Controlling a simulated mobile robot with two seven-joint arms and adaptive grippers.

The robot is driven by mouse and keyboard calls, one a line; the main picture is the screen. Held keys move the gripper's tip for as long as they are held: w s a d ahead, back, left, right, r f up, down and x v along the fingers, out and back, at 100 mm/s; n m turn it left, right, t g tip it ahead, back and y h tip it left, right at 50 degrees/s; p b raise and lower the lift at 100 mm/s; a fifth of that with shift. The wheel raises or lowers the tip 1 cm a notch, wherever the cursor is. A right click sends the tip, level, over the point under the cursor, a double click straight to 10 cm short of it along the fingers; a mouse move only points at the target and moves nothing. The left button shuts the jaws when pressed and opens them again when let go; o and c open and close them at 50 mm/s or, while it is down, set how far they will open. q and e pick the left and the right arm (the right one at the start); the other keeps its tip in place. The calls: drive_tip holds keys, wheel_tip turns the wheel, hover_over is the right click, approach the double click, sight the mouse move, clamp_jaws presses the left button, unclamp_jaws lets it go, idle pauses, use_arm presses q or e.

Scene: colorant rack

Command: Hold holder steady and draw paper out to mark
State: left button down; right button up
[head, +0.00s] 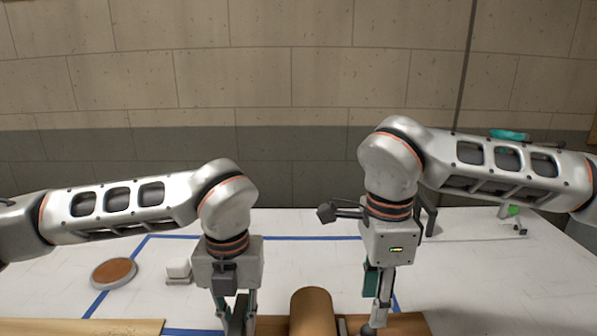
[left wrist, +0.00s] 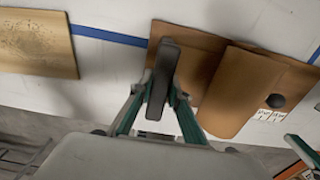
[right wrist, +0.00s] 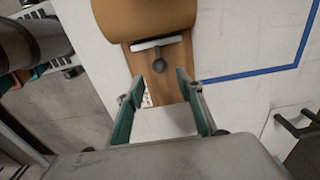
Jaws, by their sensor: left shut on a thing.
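A brown paper roll (head: 313,312) lies on a wooden holder (head: 408,322) at the front edge of the table. The roll also shows in the left wrist view (left wrist: 255,85) and the right wrist view (right wrist: 145,18). My left gripper (head: 238,318) is shut on the holder's dark upright piece (left wrist: 163,75) at the left end. My right gripper (right wrist: 162,105) is open and empty above the wooden base, beside a dark knob (right wrist: 159,66) and a white bar (right wrist: 157,43). A small white label with marks (left wrist: 270,110) lies near the knob. The paper's free edge cannot be made out.
A round brown-topped disc (head: 114,272) and a small white block (head: 179,268) lie on the table at left. A tan board (head: 90,327) lies at the front left. Blue tape lines mark the white table (head: 300,250). Its middle, behind the roll, is clear.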

sight(369, 333)
wheel_tip(369, 333, down, 9)
drive_tip(key=shift+r, duration=0.1)
idle(0.4)
clamp_jaws()
idle(0.6)
